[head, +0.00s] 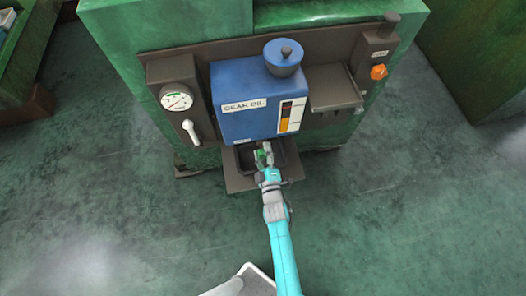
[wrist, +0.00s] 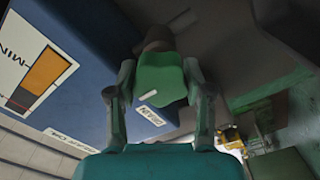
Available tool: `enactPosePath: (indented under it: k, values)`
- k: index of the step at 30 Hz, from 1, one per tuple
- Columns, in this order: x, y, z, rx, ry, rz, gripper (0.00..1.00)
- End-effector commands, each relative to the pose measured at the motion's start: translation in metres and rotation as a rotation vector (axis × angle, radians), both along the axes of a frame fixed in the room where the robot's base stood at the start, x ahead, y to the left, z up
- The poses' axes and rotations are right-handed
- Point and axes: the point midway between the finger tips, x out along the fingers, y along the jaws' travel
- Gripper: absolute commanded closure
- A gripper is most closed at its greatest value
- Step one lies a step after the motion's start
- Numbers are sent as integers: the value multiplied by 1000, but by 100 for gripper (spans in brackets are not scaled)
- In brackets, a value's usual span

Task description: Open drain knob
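The drain knob is green with a small white mark and shows between my fingers in the wrist view (wrist: 162,78). A white DRAIN label sits beside it. In the head view the knob is mostly hidden behind my gripper (head: 264,157), at the lower front of the blue gear oil tank (head: 240,110). My gripper, also in the wrist view (wrist: 160,70), has one finger on each side of the knob. Both fingertips appear to touch its sides.
A dark drip tray (head: 238,183) sits below the tank. A pressure gauge (head: 176,97) with a white lever (head: 190,131) is to the left. A brown shelf (head: 332,88) and an orange knob (head: 379,72) are to the right. The floor in front is clear.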

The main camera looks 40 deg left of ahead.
Motion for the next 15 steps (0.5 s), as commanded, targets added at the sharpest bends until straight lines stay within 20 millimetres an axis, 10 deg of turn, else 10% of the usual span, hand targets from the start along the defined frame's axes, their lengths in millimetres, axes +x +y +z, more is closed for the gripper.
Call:
enactPosePath:
  k: [15]
  values:
    - [0,0,0,63,76,0,84]
